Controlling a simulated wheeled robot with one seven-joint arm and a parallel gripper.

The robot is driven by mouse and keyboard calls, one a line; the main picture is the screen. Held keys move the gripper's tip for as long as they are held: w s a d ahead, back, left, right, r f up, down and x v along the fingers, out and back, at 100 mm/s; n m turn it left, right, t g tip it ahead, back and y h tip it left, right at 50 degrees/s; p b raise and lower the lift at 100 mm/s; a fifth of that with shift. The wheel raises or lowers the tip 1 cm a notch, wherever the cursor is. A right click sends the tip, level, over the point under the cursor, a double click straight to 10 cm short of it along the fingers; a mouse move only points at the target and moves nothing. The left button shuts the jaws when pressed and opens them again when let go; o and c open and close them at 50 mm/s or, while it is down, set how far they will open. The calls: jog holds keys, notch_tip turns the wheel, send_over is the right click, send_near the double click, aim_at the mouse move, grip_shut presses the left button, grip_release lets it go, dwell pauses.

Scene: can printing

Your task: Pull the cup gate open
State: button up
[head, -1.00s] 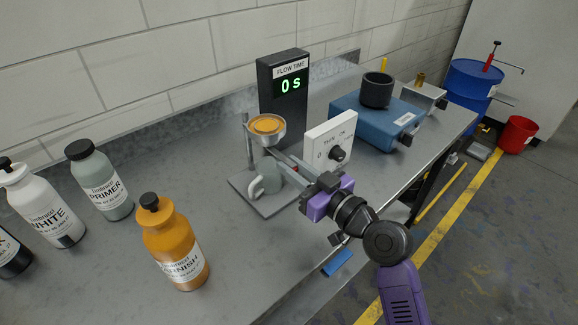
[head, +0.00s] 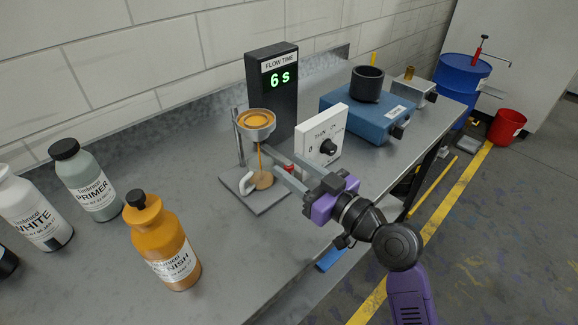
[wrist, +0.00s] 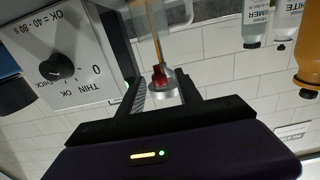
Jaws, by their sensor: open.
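The flow cup (head: 256,121), a metal cup holding orange liquid, sits on a stand. A small red part (head: 288,168), likely the gate's pull, shows beside the fingers. In the wrist view the red part (wrist: 159,76) lies between the open fingers, with the cup and stream behind; whether it touches a finger I cannot tell.
The black timer (head: 273,98) reads 6 s. A white dial panel (head: 322,134) stands close to the right of my gripper. An orange varnish bottle (head: 160,240) and other bottles stand at left. A blue machine (head: 360,118) stands behind at right.

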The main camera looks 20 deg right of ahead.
jog(key=b+v, duration=0.1)
jog(key=v, duration=0.5)
jog(key=shift+s, duration=0.15)
dwell(0.3)
jog(key=s+d+f+m+t+h, duration=0.1)
jog(key=s+d+f+m+h, duration=0.2)
jog(key=s+d+m+h, duration=0.4)
jog(key=s+a+f+n+g, duration=0.1)
jog(key=s+a+f, duration=0.1)
jog(key=s, duration=0.6)
jog(key=s+a+f+n+g+y, duration=0.1)
jog(key=s+a+f, duration=0.2)
jog(key=s, duration=0.6)
jog(key=s+a+f+n+g, duration=0.1)
jog(key=s+a+f, duration=0.1)
jog(key=s+a, duration=0.3)
jog(key=s, duration=0.3)
jog(key=shift+s+f, duration=0.3)
jog(key=shift+s, duration=0.05)
